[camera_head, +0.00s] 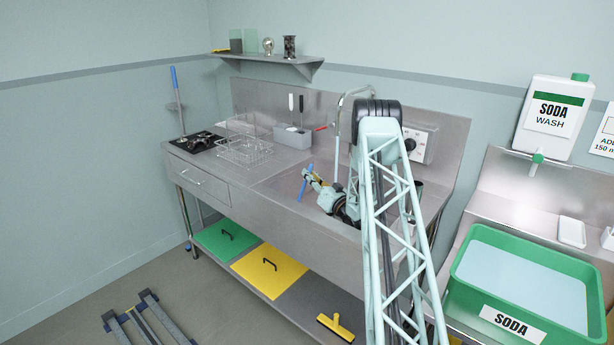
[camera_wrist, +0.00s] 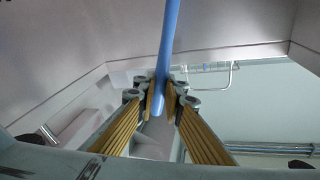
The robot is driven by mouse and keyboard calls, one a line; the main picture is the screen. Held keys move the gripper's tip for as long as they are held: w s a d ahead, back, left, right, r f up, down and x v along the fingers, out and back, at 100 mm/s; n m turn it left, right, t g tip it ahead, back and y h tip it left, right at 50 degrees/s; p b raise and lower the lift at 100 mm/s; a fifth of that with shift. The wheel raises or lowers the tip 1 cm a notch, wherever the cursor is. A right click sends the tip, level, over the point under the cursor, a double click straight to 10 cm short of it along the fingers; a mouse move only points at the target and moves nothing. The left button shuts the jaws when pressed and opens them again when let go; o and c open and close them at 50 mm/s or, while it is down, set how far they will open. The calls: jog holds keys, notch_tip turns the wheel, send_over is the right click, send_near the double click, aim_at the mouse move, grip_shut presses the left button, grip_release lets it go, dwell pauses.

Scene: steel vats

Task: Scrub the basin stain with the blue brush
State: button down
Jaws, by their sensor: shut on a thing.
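My gripper (camera_head: 309,176) is above the steel counter near the basin area, to the left of my arm. It is shut on a blue handle (camera_head: 303,187), which I take to be the blue brush. In the wrist view, the fingertips (camera_wrist: 161,92) pinch this blue handle (camera_wrist: 168,40), which runs up out of the frame. The brush's bristle end cannot be made out in either view. My arm covers much of the basin area in the head view. I cannot make out the stain in either view.
A wire rack (camera_head: 243,151) and a grey caddy (camera_head: 293,137) with upright handles stand on the steel counter (camera_head: 262,180). A blue-tipped pole (camera_head: 178,100) stands at the left over a black mat (camera_head: 196,141). A green SODA tub (camera_head: 470,296) is at the right.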

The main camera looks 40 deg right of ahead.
jog(key=shift+s+d+b, duration=0.1)
jog(key=shift+s+b, duration=0.2)
jog(key=shift+s, duration=0.85)
jog(key=shift+s+d+f+b, duration=0.15)
jog(key=shift+s+b, duration=0.3)
jog(key=shift+s, duration=1.2)
jog(key=shift+s+d+b, duration=0.15)
jog(key=shift+s+b, duration=0.05)
jog(key=shift+s, duration=0.6)
jog(key=shift+s+d+b, duration=0.1)
jog(key=shift+s+b, duration=0.1)
jog(key=shift+s, duration=0.65)
jog(key=shift+s, duration=0.1)
